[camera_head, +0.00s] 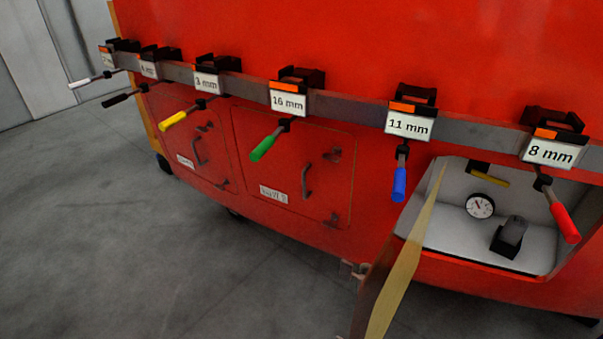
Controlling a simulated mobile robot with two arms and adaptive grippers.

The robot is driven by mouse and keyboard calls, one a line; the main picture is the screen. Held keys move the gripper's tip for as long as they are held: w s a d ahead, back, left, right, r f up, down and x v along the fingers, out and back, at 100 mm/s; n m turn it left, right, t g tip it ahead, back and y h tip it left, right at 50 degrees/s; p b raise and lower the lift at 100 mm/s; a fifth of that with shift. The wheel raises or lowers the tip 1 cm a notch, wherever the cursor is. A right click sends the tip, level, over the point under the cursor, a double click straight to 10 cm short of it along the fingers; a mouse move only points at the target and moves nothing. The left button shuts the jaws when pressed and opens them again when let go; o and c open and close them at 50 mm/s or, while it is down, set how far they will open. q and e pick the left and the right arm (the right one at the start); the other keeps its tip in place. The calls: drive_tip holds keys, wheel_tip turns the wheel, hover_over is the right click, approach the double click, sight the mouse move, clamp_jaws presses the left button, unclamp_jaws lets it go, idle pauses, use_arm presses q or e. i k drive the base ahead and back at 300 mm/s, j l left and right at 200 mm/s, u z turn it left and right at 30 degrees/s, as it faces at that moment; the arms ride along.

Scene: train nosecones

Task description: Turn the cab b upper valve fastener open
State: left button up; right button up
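A closed red hatch (318,178) sits in the middle of the red nosecone, with a small white label (273,193) that is blurred but seems to end in "B". It has a dark handle (307,182). A small dark red upper fastener (332,156) is at its upper right, and a lower fastener (333,220) is near its lower right corner. Whether either is turned open is too small to tell. Neither of my grippers shows in the head view.
A rail (355,107) crosses the front, with hanging coloured-handled tools, including green (263,147) and blue (399,184). An opened door (402,265) juts out before a compartment with a gauge (480,205). Another closed hatch (190,150) is left. The grey floor (120,250) is clear.

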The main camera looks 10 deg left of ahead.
sight(331, 158)
drive_tip(key=k+j+u, duration=0.25)
drive_tip(key=j, duration=0.5)
drive_tip(key=j+u, duration=0.25)
drive_tip(key=j, duration=0.5)
